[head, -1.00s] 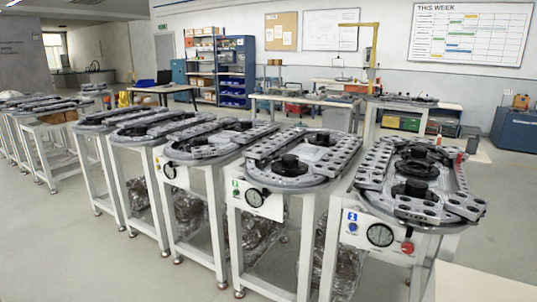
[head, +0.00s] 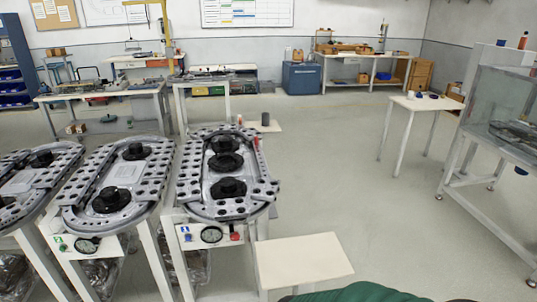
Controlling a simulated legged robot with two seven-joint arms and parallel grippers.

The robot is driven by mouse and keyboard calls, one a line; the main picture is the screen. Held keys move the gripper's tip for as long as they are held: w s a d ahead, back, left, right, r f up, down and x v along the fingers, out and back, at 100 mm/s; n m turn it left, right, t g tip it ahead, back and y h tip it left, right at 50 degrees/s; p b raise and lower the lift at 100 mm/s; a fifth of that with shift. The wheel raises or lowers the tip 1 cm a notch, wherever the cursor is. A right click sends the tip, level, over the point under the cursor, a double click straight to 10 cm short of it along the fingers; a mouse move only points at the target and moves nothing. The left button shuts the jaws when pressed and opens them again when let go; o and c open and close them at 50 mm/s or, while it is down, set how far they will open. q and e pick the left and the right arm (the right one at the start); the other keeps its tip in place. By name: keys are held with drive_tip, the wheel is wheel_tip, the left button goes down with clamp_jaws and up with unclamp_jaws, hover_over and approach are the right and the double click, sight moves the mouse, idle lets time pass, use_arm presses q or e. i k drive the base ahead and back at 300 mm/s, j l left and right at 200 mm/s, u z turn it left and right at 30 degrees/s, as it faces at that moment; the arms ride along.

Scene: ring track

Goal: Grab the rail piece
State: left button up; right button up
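Oval ring tracks on white-legged stands fill the left of the head view. The nearest track (head: 227,211) has grey perforated rail pieces along its sides, such as the right-side rail piece (head: 260,163), and several black round hubs inside. I cannot tell which rail piece the task means. A second track (head: 70,215) of the same kind stands to its left. A third is cut off at the left edge. Neither of my grippers is in view.
A low pale tabletop (head: 303,262) stands just right of the nearest track. A small white table (head: 428,103) and a glass-walled tank on a frame (head: 500,85) stand at the right. A blue cabinet (head: 301,77) is at the back wall. The middle floor is open.

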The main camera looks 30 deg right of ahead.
sight(260, 157)
drive_tip(key=z, duration=0.9)
drive_tip(key=i+l+z, duration=0.25)
drive_tip(key=l+z, duration=0.2)
drive_tip(key=i+l+z, duration=0.35)
drive_tip(key=z, duration=0.15)
drive_tip(key=i+l+z, duration=0.35)
drive_tip(key=i, duration=0.15)
drive_tip(key=i+l+z, duration=0.15)
drive_tip(key=i+z, duration=0.15)
drive_tip(key=i, duration=0.2)
drive_tip(key=i+j+u, duration=0.1)
drive_tip(key=i+u, duration=0.75)
drive_tip(key=i+l+u, duration=0.2)
drive_tip(key=i+u, duration=0.25)
drive_tip(key=k, duration=0.1)
